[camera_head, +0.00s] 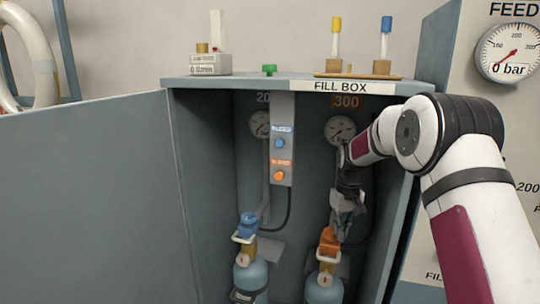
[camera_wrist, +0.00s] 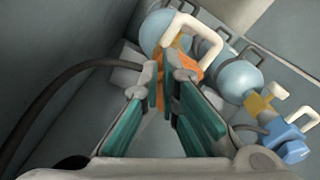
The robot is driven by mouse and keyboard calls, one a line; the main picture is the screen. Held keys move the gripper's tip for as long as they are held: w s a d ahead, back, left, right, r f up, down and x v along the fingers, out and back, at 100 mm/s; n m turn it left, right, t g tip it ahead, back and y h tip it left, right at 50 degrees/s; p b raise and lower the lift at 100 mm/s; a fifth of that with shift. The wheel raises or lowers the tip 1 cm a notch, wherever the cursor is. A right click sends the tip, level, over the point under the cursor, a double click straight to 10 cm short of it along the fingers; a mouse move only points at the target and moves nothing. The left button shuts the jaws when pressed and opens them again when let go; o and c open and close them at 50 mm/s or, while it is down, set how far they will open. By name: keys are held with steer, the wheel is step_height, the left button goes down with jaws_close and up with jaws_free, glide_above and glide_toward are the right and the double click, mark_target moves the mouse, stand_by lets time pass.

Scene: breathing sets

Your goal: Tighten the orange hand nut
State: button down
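The orange hand nut (camera_head: 329,241) sits on the valve atop the right cylinder in the fill box. In the wrist view its orange body (camera_wrist: 190,70) shows beyond and partly behind my fingertips. My gripper (camera_head: 343,222) points down just above the nut. In the wrist view my gripper (camera_wrist: 169,80) has its teal-padded fingers apart, with nothing held between them. I cannot tell whether a fingertip touches the nut.
A blue hand nut (camera_head: 248,224) tops the left cylinder (camera_head: 250,276). A white guard handle (camera_wrist: 205,32) stands close to the orange nut. A dark hose (camera_wrist: 60,85) runs at left in the wrist view. The box walls (camera_head: 202,190) are close around.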

steer(key=shift+s+d+f, duration=0.1)
steer(key=shift+d+f, duration=0.4)
steer(key=shift+f, duration=0.1)
steer(key=shift+s, duration=0.1)
steer(key=shift+s+d, duration=0.2)
step_height(320, 180, up, 6)
steer(key=p, duration=0.3)
steer(key=shift+w+a+r, duration=0.15)
steer(key=shift+a, duration=0.15)
